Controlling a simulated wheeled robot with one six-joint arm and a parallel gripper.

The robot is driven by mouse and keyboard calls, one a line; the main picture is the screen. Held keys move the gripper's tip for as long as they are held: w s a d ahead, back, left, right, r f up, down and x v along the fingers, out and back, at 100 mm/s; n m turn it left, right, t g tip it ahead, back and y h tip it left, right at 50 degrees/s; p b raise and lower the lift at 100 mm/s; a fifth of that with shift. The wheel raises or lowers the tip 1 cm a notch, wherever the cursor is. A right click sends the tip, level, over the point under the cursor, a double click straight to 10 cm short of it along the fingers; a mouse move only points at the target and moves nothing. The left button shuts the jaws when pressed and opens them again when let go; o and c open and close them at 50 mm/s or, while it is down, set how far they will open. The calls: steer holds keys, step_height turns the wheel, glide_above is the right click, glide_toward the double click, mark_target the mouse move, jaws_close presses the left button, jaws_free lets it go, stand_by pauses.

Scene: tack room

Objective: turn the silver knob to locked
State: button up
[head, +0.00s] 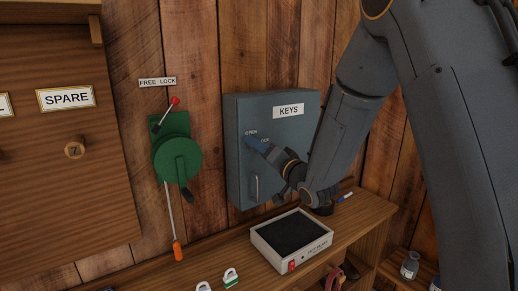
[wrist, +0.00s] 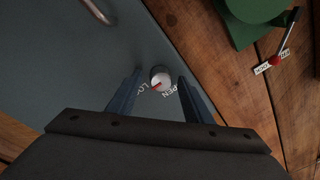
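The silver knob (wrist: 161,75) is on the front of the grey key cabinet (head: 240,170), small and round with a red mark on its face. In the wrist view, the partly covered LOCKED label (wrist: 146,90) is at its lower left and the OPEN label (wrist: 174,90) at its lower right. The red mark seems to lie at the lower-left side; its exact direction is hard to tell. My gripper (wrist: 159,74) is open, one blue finger on each side of the knob, with gaps showing. In the head view my gripper (head: 256,144) hides the knob.
A cabinet handle (head: 256,188) is just below my gripper. A green crank device (head: 177,158) with a red-tipped lever hangs left of the cabinet. Below, a shelf holds a black-topped box (head: 291,236) with a red switch. A wooden board (head: 60,180) with a peg is at far left.

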steer(key=b+v, duration=0.2)
steer(key=v, duration=0.5)
steer(key=shift+s+d, duration=0.25)
steer(key=shift+s, duration=0.05)
steer(key=s+d+f+g+h, duration=0.3)
steer(key=d+f+h, duration=0.2)
steer(key=d+f, duration=0.15)
steer(key=s+d+f+g+h, duration=0.35)
steer(key=d+f, duration=0.25)
steer(key=f, duration=0.2)
steer(key=s+d+f+n+g+h, duration=0.1)
steer(key=s+g, duration=0.3)
steer(key=s, duration=0.6)
steer(key=s+d+f+n+g+h, duration=0.1)
steer(key=s+f+g, duration=0.3)
steer(key=s, duration=0.6)
steer(key=shift+d+f, duration=0.25)
steer(key=shift+d, duration=0.15)
